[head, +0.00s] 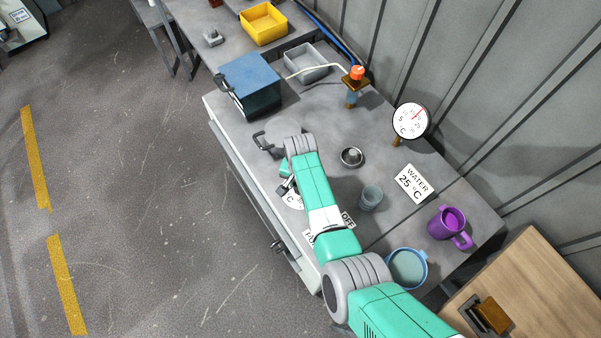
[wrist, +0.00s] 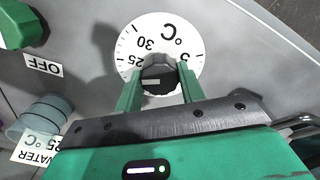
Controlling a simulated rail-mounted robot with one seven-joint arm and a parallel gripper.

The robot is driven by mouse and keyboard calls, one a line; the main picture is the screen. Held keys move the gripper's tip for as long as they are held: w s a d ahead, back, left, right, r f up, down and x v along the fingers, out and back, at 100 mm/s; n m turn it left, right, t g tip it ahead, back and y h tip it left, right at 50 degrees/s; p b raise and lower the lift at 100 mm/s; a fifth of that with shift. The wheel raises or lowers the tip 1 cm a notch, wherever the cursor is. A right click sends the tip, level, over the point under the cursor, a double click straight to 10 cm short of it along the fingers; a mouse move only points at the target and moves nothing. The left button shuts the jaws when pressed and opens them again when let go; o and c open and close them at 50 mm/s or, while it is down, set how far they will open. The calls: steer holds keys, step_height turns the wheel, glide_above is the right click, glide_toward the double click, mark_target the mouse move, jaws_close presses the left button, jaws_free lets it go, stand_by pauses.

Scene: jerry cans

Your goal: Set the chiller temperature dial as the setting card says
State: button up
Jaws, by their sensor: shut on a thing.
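The chiller dial is a white disc (wrist: 160,28) with black numbers and °C, seen in the wrist view; 25, 30 and a 5 are readable, the rest is covered. In the head view only part of the disc (head: 292,201) shows beside my arm. My gripper (wrist: 158,76) is shut on the dark knob (wrist: 158,82) at the dial's centre, one green finger on each side. A pale mark shows on the knob; its exact setting is hard to read. The setting card (head: 413,183) reads WATER 25 °C and lies on the bench; it also shows in the wrist view (wrist: 36,150).
A round °C gauge (head: 411,121) with a red needle stands at the back. A grey cup (head: 371,200), metal bowl (head: 352,157), purple mug (head: 447,224) and blue-rimmed pot (head: 408,268) stand near my arm. An OFF label (wrist: 42,65) lies beside the dial. A blue-lidded box (head: 252,78) stands left.

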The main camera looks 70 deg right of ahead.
steer(key=shift+r+m, duration=0.1)
steer(key=shift+m, duration=0.7)
steer(key=o, duration=1)
steer(key=shift+c, duration=0.2)
step_height(320, 180, up, 8)
steer(key=shift+f+p, duration=0.15)
steer(key=shift+p, duration=0.85)
